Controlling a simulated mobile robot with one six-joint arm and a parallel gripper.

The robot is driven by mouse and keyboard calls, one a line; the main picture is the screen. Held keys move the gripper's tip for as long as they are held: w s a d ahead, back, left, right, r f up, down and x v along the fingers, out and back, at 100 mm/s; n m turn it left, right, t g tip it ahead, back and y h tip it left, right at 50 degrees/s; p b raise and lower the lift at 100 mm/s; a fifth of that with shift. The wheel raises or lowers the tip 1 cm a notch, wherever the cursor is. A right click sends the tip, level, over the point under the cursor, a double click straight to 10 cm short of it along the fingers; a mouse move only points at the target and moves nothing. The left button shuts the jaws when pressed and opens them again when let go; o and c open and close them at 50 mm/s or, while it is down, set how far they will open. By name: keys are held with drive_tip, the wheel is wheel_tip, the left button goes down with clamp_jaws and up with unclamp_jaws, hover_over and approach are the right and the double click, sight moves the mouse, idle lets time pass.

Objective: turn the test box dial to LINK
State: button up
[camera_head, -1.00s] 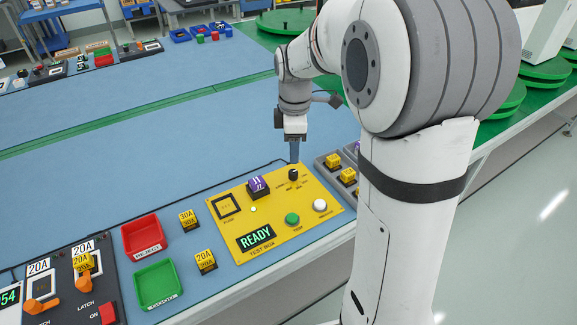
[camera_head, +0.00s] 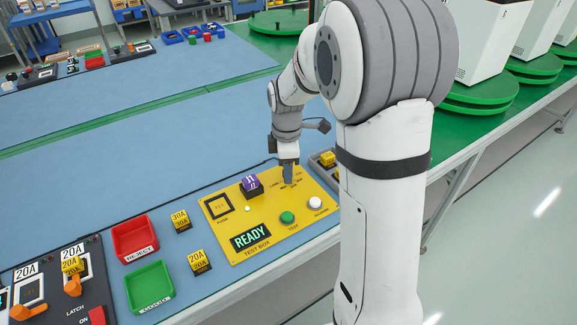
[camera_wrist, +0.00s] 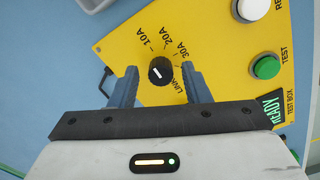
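The yellow test box (camera_head: 226,222) lies at the table's front edge, its display reading READY. Its black dial (camera_wrist: 161,70) shows in the wrist view, with a white mark on the knob and printed labels 10A, 20A, 30A and LINK around it. I cannot tell for sure which label the mark points at. My gripper (camera_head: 288,178) is down at the dial, which it hides in the head view. In the wrist view its two blue-grey fingers stand apart on either side of the knob, with gaps showing, not closed on it.
A purple block (camera_head: 250,182) sits in a holder on the box. Green TEST (camera_head: 287,217) and white (camera_head: 315,203) buttons are close in front of the dial. Yellow fuse blocks (camera_head: 200,261) and red (camera_head: 134,238) and green (camera_head: 149,287) trays lie left.

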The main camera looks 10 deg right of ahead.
clamp_jaws()
